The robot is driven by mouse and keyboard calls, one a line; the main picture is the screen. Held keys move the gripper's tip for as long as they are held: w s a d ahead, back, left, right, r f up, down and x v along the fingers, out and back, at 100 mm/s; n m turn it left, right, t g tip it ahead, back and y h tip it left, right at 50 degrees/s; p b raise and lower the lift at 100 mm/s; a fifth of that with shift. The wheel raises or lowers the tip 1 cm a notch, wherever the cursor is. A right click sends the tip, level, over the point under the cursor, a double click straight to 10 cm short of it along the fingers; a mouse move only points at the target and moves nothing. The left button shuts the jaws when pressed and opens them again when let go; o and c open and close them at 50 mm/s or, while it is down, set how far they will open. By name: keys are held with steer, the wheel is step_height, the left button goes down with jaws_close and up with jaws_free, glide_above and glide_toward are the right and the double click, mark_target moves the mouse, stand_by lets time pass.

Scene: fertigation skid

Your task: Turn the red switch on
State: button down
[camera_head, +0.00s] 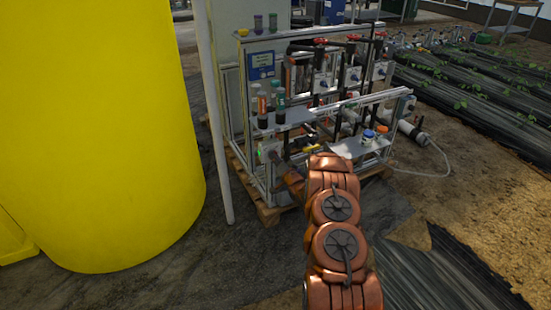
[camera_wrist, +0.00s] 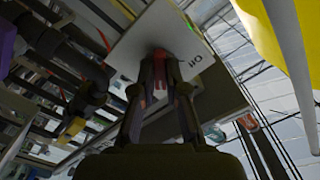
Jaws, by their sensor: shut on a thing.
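In the wrist view my gripper (camera_wrist: 162,80) is shut on the red switch (camera_wrist: 160,90), with one dark finger on each side of it. The fingers cover much of the switch. The switch sits on a pale flat panel (camera_wrist: 150,28) with a small dark label (camera_wrist: 196,67) to the right of the fingers. In the head view a grey box (camera_head: 268,147) with a green spot is at the front left of the skid frame, and my orange arm reaches toward it. The switch itself is hidden there, and its exact angle is hard to tell.
A large yellow tank (camera_head: 95,140) stands at the left, with a thin white post (camera_head: 213,110) between it and the skid. A metal frame with bottles, valves and pipes (camera_head: 325,85) rises behind the box. A grey shelf (camera_head: 355,148) lies right of the arm.

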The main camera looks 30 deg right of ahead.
steer(key=shift+m, duration=0.4)
steer(key=c, duration=1.2)
jaws_free()
steer(key=s+a, duration=0.1)
steer(key=s, duration=1.1)
